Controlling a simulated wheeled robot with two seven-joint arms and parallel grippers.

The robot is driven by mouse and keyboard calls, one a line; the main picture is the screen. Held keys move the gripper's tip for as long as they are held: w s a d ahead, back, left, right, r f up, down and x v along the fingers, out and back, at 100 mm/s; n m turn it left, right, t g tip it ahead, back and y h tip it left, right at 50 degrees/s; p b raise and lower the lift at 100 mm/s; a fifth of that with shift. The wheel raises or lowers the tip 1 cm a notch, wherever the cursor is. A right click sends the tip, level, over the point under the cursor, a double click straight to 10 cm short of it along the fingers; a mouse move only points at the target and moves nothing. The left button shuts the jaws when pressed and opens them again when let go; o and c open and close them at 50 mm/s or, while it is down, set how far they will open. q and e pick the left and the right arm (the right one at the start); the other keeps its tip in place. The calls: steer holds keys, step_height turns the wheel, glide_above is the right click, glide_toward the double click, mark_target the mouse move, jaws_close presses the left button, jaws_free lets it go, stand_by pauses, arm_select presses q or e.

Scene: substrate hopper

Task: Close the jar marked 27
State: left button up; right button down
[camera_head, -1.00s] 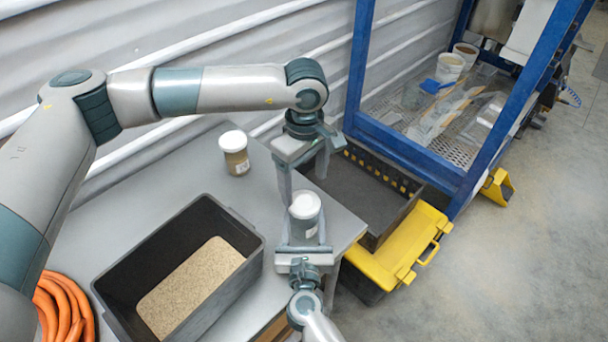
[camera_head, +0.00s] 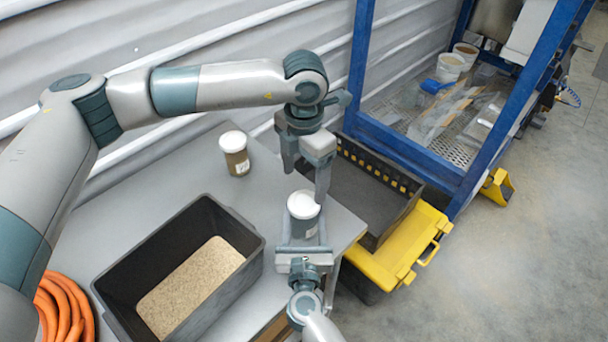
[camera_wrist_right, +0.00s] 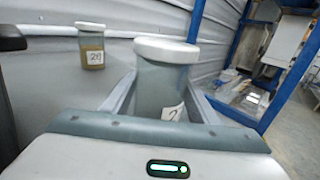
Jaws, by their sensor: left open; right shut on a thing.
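A jar with a white lid (camera_head: 303,205) stands upright at the right end of the table. My right gripper (camera_head: 304,246) is shut on its body from the front. In the right wrist view the jar (camera_wrist_right: 162,90) is grey-green, and its label shows a "2", the rest cut off by my gripper. The white lid (camera_wrist_right: 166,48) sits on its top; I cannot tell how tight it is. My left gripper (camera_head: 306,182) is open and points down just above and behind the lid, one finger close to the lid's far edge.
A second lidded jar (camera_head: 235,153) with brownish contents stands at the back of the table; its label (camera_wrist_right: 94,57) seems to read 20. A black bin (camera_head: 256,262) with granular substrate stands at left.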

mark_target(304, 202)
arm_select(q)
steer(key=shift+n, duration=0.6)
steer(key=shift+f, duration=0.1)
steer(key=shift+f, duration=3.9)
steer(key=c, duration=1.1)
